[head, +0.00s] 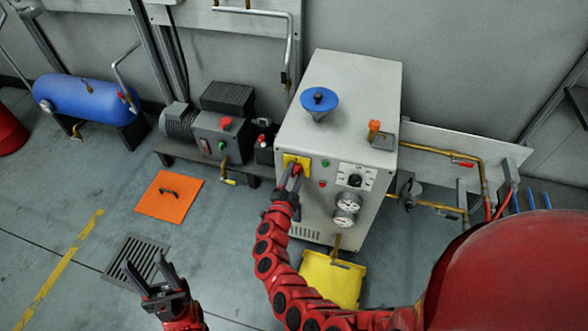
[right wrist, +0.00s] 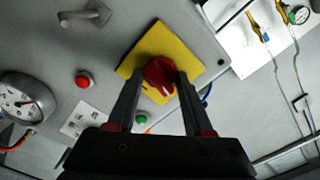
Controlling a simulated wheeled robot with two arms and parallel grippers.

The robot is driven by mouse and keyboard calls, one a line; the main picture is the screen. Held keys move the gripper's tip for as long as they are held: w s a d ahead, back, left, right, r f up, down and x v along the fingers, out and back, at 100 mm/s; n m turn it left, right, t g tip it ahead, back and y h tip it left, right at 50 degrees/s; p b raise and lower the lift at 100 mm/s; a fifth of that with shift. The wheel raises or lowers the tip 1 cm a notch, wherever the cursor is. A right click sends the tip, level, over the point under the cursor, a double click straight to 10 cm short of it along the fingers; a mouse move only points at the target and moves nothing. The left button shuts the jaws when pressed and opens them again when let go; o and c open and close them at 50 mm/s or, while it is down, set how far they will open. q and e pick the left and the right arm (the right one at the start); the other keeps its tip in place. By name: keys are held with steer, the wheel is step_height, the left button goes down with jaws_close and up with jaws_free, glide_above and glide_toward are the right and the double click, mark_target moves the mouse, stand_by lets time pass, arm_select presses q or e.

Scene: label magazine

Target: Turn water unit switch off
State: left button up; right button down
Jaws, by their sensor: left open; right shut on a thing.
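The water unit (head: 343,100) is a tall light grey cabinet in the middle of the head view. Its red rotary switch (right wrist: 160,73) sits on a yellow square plate (right wrist: 190,48), set at a slant in the right wrist view. My right gripper (right wrist: 158,86) is shut on the red knob, one dark finger on each side. In the head view my right gripper (head: 291,178) reaches the yellow plate on the cabinet front and partly hides the knob. My left gripper (head: 146,264) is open and empty, low over the floor at the left.
A motor unit (head: 218,120) and blue tank (head: 82,97) stand left. An orange plate (head: 170,196) and a drain grate (head: 137,257) are on otherwise open floor.

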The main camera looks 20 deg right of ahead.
steer(key=shift+r+n+p, duration=0.1)
steer(key=shift+n+p, duration=0.3)
steer(key=shift+n, duration=0.3)
steer(key=shift+n+p, duration=0.35)
steer(key=shift+n, duration=0.15)
steer(key=shift+c, duration=1.5)
jaws_free()
steer(key=shift+a, duration=0.1)
steer(key=v, duration=1.7)
steer(key=shift+s, duration=0.2)
steer(key=shift+a, duration=0.1)
